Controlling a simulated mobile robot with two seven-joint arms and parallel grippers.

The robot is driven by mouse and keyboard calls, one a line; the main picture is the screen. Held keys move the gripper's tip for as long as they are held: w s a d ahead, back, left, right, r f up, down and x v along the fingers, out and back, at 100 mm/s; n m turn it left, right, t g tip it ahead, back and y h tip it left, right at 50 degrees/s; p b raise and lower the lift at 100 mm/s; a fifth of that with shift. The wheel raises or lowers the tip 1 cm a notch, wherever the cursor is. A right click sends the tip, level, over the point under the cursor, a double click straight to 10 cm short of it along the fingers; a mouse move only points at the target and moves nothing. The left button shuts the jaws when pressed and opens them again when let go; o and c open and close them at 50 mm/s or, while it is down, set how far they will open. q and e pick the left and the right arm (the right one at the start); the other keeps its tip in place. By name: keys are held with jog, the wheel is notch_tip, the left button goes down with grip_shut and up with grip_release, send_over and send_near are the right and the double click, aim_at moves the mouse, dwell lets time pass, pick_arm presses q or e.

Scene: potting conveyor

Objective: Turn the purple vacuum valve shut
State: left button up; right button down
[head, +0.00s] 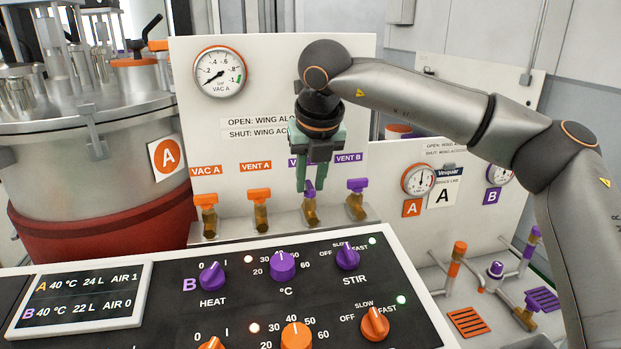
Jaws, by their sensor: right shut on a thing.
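The purple vacuum valve (309,197) is third in a row of four small brass valves on the ledge of the white panel. Its label is mostly hidden behind my gripper. My right gripper (310,187) reaches down from above with green fingers, shut on the valve's purple wing. The fingers cover part of the wing, so I cannot tell clearly whether it lies along or across the pipe. The brass body below shows. My left gripper is not in view.
The purple VENT B valve (357,197) stands close on the right, the orange VENT A valve (260,205) and VAC A valve (206,213) on the left. A pressure gauge (220,72) hangs above. The control console (235,285) lies in front.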

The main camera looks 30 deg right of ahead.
jog(key=shift+n, duration=0.3)
jog(key=n+y, duration=0.1)
jog(key=n, duration=0.1)
jog(key=shift+d+n, duration=0.1)
jog(key=shift+n, duration=0.3)
jog(key=n+y+p, duration=0.1)
jog(key=n, duration=0.1)
jog(key=shift+d+r+n+y, duration=0.1)
jog(key=shift+n+y, duration=0.2)
jog(key=n+p, duration=0.1)
jog(key=n, duration=0.1)
jog(key=shift+r+n+y+p, duration=0.1)
jog(key=shift+n+y+p, duration=0.25)
jog(key=shift+n+y, duration=0.05)
jog(key=n+g+y+p, duration=0.1)
jog(key=n+p, duration=0.2)
jog(key=shift+w+d, duration=0.1)
jog(key=n+g+p, duration=0.1)
jog(key=n, duration=0.1)
jog(key=shift+n+y, duration=0.3)
jog(key=shift+y, duration=0.1)
jog(key=shift+w+n+g+p, duration=0.1)
jog(key=shift+n+g+p, duration=0.25)
jog(key=shift+n, duration=0.45)
